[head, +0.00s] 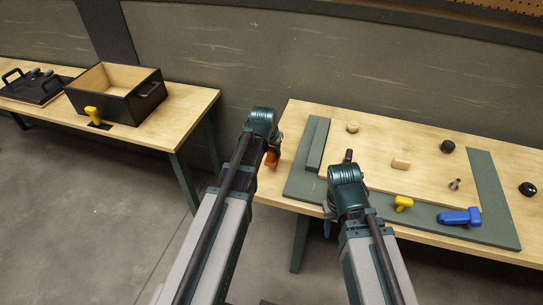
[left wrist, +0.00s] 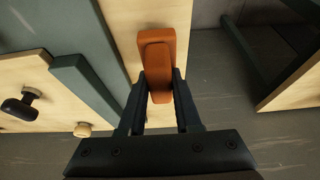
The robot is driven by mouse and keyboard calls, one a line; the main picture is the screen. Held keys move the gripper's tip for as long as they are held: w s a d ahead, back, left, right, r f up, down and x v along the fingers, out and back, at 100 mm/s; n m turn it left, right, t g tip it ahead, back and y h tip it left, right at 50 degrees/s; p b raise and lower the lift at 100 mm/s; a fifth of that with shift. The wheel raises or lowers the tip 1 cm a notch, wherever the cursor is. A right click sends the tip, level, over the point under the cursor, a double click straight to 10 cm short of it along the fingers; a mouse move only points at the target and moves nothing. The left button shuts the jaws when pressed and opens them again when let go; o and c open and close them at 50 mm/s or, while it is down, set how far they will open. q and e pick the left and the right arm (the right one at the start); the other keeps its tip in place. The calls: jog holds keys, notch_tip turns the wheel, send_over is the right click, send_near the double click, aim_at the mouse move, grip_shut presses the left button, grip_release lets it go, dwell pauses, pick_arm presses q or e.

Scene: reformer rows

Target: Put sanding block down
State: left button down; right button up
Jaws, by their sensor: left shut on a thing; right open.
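The sanding block appears to be the orange block (head: 271,160), at the left end of the right-hand table. My left gripper (head: 273,150) is shut on it. In the left wrist view the orange block (left wrist: 158,48) sits between the two dark fingers of my left gripper (left wrist: 159,88), over a bare strip of wood near the table's edge. I cannot tell whether the block touches the table. My right gripper (head: 329,218) is open beside the table's front edge, partly hidden by its own wrist.
The right-hand table (head: 283,178) carries a green frame (head: 316,145) around a wooden panel, with knobs, a yellow piece (head: 403,202) and a blue tool (head: 460,216). The left table (head: 185,100) holds an open black box (head: 135,103) and a handled lid (head: 32,88). Floor shows between the tables.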

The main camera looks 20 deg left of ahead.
aim_at(272, 157)
pick_arm(q)
notch_tip(272, 157, down, 4)
jog(key=b, duration=0.3)
jog(key=shift+r, duration=0.3)
jog(key=c, duration=0.6)
grip_release()
